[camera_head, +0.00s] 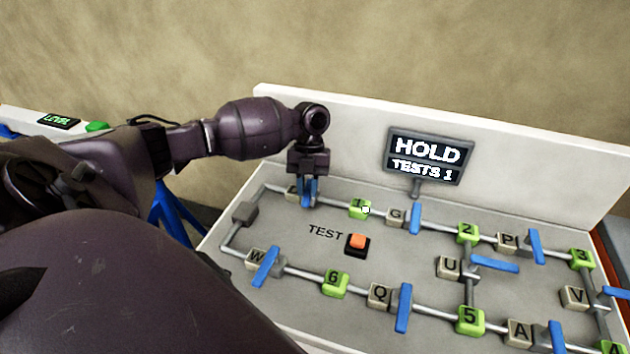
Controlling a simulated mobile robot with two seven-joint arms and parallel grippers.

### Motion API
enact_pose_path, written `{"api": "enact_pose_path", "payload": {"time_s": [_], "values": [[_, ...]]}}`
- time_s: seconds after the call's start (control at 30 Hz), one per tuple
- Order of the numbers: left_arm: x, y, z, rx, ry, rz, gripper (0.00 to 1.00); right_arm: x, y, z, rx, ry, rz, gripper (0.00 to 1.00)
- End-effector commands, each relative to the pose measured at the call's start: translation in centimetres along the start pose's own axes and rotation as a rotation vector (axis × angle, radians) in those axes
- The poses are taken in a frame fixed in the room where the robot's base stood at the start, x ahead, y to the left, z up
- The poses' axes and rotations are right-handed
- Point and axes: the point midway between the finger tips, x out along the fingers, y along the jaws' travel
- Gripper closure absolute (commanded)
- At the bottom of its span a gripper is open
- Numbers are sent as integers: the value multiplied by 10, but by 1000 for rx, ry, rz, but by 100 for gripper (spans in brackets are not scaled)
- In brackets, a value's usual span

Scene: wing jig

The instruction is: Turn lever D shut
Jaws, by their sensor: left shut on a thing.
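My left gripper (308,182) points down at the back left of the grey jig board (300,262). It is shut on a blue lever (308,198) on the back pipe, left of the green block 1 (360,208). The pale letter block (291,191) beside this lever is mostly hidden, so I cannot read its letter. The visible part of the lever seems to lie across the pipe. No readable D shows on the other blocks. My right gripper is not in view.
Other blue levers stand by blocks G (396,217), P (508,242), W (257,258), Q (379,295), U (449,267), A (519,332) and V (575,297). A sign (424,157) reads HOLD, TESTS 1. An orange TEST button (358,241) sits mid-board. A white back wall (530,155) rises behind.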

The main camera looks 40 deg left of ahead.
Motion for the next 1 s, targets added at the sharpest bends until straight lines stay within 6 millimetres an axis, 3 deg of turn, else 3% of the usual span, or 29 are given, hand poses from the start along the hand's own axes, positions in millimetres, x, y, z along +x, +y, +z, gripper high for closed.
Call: {"api": "enact_pose_path", "payload": {"time_s": [0.4, 0.97, 1.0], "values": [[0, 7, 0, 177, 1, 73, 100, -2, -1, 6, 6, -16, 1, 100], [0, 8, 1, 204, 1, 85, 100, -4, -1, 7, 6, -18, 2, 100], [0, 8, 1, 204, 0, 85, 74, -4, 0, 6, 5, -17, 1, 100]]}}
